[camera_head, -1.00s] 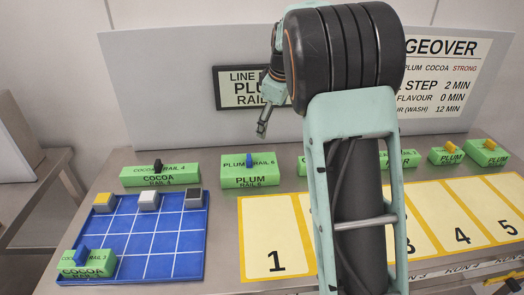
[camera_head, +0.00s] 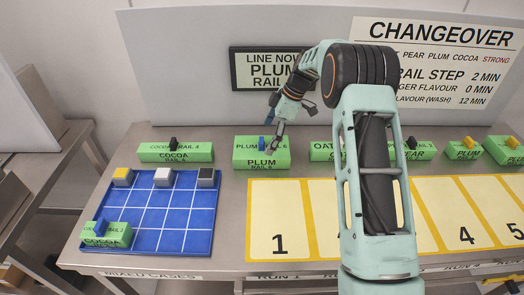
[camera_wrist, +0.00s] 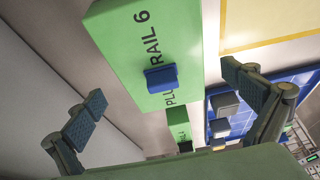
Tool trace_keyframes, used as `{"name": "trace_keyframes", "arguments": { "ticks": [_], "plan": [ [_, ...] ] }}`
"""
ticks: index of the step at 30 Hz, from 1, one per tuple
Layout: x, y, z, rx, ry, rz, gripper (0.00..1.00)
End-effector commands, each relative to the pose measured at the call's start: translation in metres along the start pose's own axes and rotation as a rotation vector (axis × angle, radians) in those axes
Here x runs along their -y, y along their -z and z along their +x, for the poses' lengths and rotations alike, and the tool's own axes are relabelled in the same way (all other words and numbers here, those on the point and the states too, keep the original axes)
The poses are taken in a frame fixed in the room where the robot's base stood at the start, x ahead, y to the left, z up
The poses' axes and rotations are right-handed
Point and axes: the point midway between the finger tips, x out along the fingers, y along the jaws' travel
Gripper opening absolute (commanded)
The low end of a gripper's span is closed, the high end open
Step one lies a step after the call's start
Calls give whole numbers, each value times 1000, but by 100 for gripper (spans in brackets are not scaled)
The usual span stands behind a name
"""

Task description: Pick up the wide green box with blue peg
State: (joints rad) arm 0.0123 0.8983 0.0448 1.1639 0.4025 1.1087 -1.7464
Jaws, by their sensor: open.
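The wide green box labelled PLUM RAIL 6 (camera_head: 258,160) stands on the steel table behind the yellow numbered mat. Its blue peg (camera_head: 268,144) stands on its top. In the head view my gripper (camera_head: 277,136) is above this box, beside the peg as seen. In the wrist view the green box (camera_wrist: 128,35) fills the upper middle, with its blue peg (camera_wrist: 161,78) between my two spread fingers (camera_wrist: 165,90). The fingers are open and hold nothing. I cannot tell the exact height of the fingers over the peg.
Another green box with a blue peg, labelled COCOA (camera_head: 106,235), sits on the blue grid tray (camera_head: 150,215). A COCOA RAIL 4 box (camera_head: 175,152) with a black peg stands left of the plum box. More green boxes (camera_head: 463,149) stand right, partly behind my arm.

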Motion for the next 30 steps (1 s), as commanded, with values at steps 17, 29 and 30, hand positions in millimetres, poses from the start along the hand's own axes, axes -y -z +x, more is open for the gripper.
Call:
{"name": "trace_keyframes", "arguments": {
  "ticks": [17,29,30],
  "plan": [
    [1,3,50,1,0,1,100],
    [1,3,50,1,0,1,61],
    [1,3,50,1,0,1,57]
  ]
}}
